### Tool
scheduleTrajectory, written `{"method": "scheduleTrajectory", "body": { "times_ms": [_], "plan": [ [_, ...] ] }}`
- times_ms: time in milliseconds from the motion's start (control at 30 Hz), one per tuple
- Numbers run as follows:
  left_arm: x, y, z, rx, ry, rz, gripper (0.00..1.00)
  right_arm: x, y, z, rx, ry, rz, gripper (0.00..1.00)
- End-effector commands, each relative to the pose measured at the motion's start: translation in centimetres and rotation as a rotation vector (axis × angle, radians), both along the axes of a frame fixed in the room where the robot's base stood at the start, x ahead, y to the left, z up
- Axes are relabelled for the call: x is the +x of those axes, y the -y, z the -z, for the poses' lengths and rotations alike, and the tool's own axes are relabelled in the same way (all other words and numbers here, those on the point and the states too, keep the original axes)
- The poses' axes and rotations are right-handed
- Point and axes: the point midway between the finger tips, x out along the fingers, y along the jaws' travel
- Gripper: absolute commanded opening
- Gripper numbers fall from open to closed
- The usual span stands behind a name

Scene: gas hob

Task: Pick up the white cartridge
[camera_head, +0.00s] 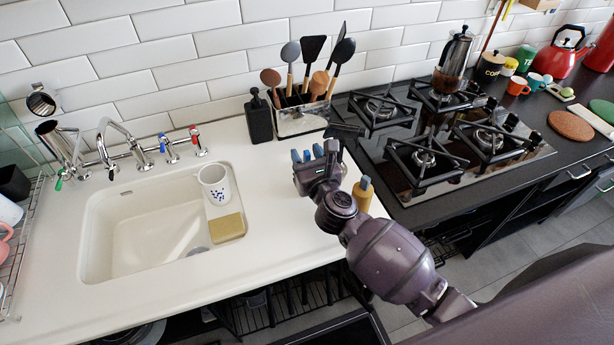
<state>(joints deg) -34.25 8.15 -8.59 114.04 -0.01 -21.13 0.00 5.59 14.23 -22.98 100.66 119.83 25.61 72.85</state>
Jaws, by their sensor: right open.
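I cannot make out a white cartridge anywhere in the head view; my right arm may hide part of the counter. My right gripper (312,155) is open and empty over the white counter, left of the hob. Its blue fingertips point toward the back wall, in front of the utensil holder. A yellow-tan upright item (363,194) with a blue-grey top stands by my right wrist, partly hidden by the arm. My left gripper is not in view.
A speckled white mug (213,184) and a yellow sponge (226,227) sit at the right side of the sink (90,225). A black soap bottle (259,118) and a utensil holder (301,121) stand behind. The gas hob (383,166) holds a moka pot (453,62).

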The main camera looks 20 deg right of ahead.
Motion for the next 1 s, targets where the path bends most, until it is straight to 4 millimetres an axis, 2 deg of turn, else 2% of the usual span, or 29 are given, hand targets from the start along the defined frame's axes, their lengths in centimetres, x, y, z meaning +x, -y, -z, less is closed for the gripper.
{"method": "scheduleTrajectory", "body": {
  "times_ms": [67,367,767,867,1000],
  "plan": [
    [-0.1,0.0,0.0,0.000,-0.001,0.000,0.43,0.0,0.0,0.0,0.000,0.000,0.000,0.45],
    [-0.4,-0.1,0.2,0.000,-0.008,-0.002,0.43,0.0,0.0,0.0,0.000,0.000,0.000,0.00],
    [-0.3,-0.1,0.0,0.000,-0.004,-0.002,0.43,0.0,0.0,-0.2,0.000,0.001,0.000,0.00],
    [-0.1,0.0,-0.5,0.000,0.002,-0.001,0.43,0.0,0.0,-1.0,0.000,0.004,0.000,0.00],
    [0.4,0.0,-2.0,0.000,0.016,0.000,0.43,0.0,0.0,-3.3,0.001,0.007,-0.001,0.00]
  ]
}}
